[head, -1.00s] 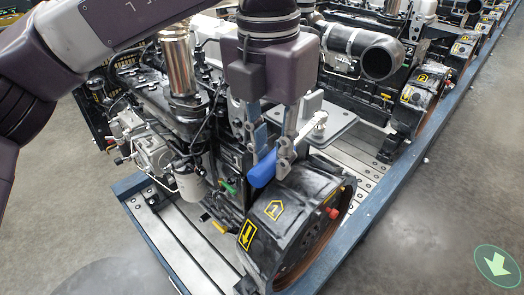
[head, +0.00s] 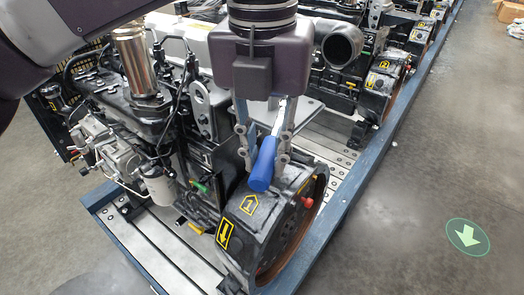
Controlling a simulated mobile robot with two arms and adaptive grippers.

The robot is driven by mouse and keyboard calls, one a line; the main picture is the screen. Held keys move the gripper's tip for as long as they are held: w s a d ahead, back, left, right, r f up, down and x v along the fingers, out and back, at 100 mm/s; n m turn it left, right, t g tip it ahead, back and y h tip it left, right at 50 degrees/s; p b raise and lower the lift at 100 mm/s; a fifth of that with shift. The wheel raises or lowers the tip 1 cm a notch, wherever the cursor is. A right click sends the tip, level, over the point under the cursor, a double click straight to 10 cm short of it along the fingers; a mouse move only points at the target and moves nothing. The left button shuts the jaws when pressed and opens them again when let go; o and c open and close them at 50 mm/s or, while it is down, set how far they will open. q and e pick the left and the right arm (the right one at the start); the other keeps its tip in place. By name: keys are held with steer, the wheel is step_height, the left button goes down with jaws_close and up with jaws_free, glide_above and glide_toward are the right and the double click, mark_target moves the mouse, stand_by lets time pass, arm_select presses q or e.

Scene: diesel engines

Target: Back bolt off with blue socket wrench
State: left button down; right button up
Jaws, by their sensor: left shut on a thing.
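My left gripper (head: 265,158) comes down from the top centre, shut on the blue socket wrench (head: 263,165). The wrench's blue handle slants down toward me between the fingers, and its metal shaft rises behind them. The wrench is above the black rounded housing (head: 285,205) of the nearest engine, which bears a yellow "1" mark. A grey flat plate (head: 305,112) on this engine lies behind the gripper and is partly covered by it. I cannot make out the back bolt or whether the socket is on one. My right gripper is out of view.
The nearest engine (head: 150,110) stands on a slatted pallet with a blue rim (head: 345,207). More engines follow behind, one with a large dark pipe (head: 340,45). Open grey floor lies to the right, with a green arrow disc (head: 467,237).

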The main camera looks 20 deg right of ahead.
arm_select(q)
steer(key=shift+r, duration=0.3)
steer(key=shift+w+r+p, duration=0.1)
steer(key=shift+r+p, duration=0.25)
steer(key=shift+p, duration=0.05)
steer(key=shift+r, duration=0.25)
step_height(320, 180, up, 7)
steer(key=p, duration=0.5)
steer(key=shift+f, duration=0.1)
